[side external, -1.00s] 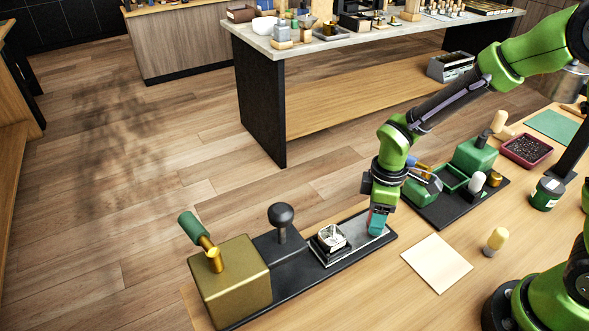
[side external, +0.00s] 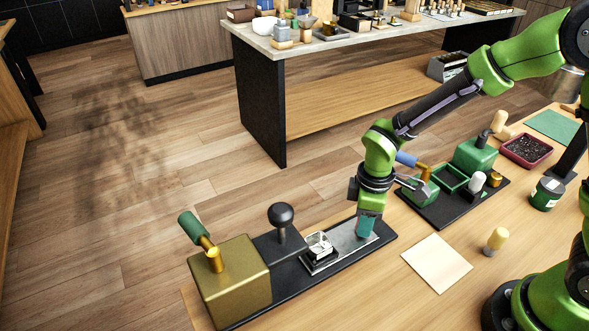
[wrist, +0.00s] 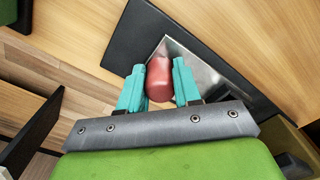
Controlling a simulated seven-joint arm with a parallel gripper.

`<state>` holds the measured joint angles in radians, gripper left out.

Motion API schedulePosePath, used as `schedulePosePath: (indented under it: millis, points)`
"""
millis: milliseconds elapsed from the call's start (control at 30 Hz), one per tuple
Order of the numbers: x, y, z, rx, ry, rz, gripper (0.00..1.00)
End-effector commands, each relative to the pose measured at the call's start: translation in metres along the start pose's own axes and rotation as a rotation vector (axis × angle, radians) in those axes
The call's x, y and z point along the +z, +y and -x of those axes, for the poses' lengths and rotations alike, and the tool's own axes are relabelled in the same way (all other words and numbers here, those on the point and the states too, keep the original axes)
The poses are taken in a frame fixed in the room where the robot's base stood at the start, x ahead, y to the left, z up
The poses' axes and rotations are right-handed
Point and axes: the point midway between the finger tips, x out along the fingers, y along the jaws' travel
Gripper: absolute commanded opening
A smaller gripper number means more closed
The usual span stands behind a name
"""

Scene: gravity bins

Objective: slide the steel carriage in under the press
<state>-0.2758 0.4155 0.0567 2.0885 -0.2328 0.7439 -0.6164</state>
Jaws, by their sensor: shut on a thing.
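The press is a gold block (side external: 228,280) with a green-handled lever (side external: 194,228), joined to a dark block (side external: 278,250) topped by a black ball knob (side external: 281,215). The steel carriage (side external: 345,249) lies flat on the black base to the right of the dark block and carries a small black-and-white piece (side external: 319,245). My gripper (side external: 367,226) is at the carriage's right end. In the wrist view, its teal fingers (wrist: 160,85) are shut around a red knob (wrist: 160,78) above the steel surface. The carriage's end nearest the press is partly hidden by the piece and block.
A second green device (side external: 475,155) on a black base stands behind my gripper. A dark red tray (side external: 525,150) and green jar (side external: 547,194) are further right.

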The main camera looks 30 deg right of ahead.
Motion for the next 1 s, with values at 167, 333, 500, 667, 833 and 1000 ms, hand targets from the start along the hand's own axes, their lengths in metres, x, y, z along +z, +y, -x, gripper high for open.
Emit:
schedulePosePath:
  millis: [167, 333, 500, 667, 833, 1000]
  points:
    - [-0.037, -0.037, 0.000, -0.001, 0.003, 0.010, 0.00]
    - [-0.055, -0.056, 0.000, -0.001, 0.003, 0.006, 0.00]
    - [-0.059, -0.060, 0.000, -0.001, 0.004, 0.003, 0.00]
    - [-0.059, -0.061, 0.001, -0.003, 0.007, 0.006, 0.00]
    - [-0.059, -0.061, 0.001, -0.002, 0.007, 0.008, 0.54]
    - [-0.058, -0.059, 0.000, -0.001, 0.005, 0.005, 0.58]
